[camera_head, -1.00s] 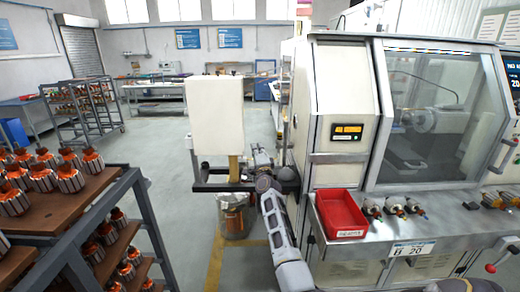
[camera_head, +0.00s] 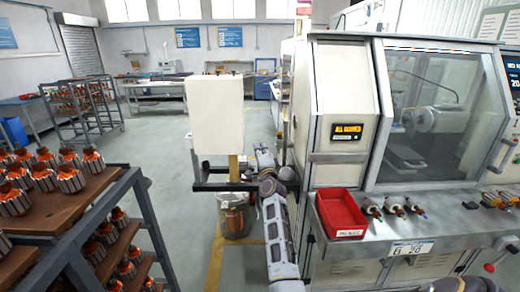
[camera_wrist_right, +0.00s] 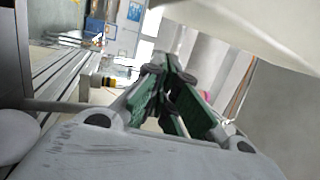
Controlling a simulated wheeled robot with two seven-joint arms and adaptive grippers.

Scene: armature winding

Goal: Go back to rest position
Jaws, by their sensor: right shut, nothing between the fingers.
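My right arm (camera_head: 279,235) rises from the bottom of the head view to a dark wrist beside the white box on a stand (camera_head: 216,115). My right gripper (camera_head: 262,153) is at its far end, small and partly hidden between that box and the machine. In the right wrist view, the right gripper's green-padded fingers (camera_wrist_right: 172,65) are together with nothing between them. My left gripper is not in view.
The winding machine (camera_head: 343,95) stands close to the right, with a red bin (camera_head: 341,213) and several small tools on its ledge. A rack (camera_head: 75,200) of copper-wound armatures stands at left. A bucket (camera_head: 235,218) sits under the stand. The middle floor is clear.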

